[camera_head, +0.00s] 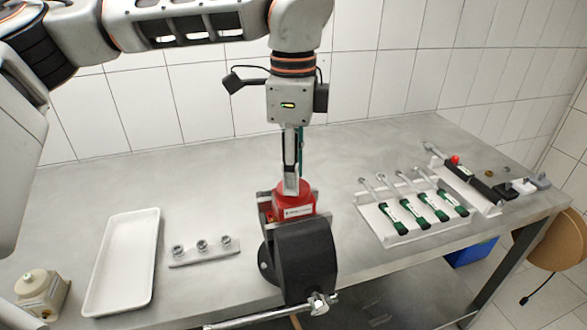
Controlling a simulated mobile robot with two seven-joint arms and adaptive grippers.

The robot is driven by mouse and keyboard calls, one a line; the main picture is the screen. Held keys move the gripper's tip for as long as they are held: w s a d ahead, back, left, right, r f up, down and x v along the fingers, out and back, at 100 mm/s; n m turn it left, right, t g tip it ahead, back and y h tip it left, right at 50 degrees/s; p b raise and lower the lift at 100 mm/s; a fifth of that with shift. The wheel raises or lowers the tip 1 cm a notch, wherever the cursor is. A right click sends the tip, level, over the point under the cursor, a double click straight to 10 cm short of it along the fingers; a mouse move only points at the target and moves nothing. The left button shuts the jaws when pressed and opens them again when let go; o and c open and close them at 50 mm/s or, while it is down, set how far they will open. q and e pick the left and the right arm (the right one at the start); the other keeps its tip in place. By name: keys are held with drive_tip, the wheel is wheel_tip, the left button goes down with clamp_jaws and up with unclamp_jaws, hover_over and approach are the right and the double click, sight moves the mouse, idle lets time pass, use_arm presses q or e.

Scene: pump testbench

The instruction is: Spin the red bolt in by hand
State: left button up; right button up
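A red pump body (296,212) with a white label sits in a dark vise (306,262) at the middle front of the bench. My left gripper (291,188) points straight down over the top of the red body. Its fingers look narrow and reach close to that top; whether they touch it or hold something, I cannot tell. I cannot make out a red bolt there; the fingers may hide it. My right gripper is out of view.
On the steel bench (185,215) stand a white tray (123,262), a rack with three metal sockets (204,250) and a beige device (42,293). Green-handled tools (410,212) lie in a holder at right, beside a tool with a red part (456,160). The vise handle (262,317) sticks out in front.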

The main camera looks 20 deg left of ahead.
use_arm(q)
drive_tip(key=shift+f, duration=0.1)
clamp_jaws()
drive_tip(key=shift+m, duration=0.4)
drive_tip(key=shift+m+b, duration=0.4)
drive_tip(key=shift+m, duration=0.7)
drive_tip(key=m, duration=0.3)
drive_tip(key=shift+m, duration=0.3)
drive_tip(key=m, duration=0.3)
drive_tip(key=shift+m, duration=0.3)
drive_tip(key=shift+m+p, duration=0.55)
drive_tip(key=shift+m, duration=1.35)
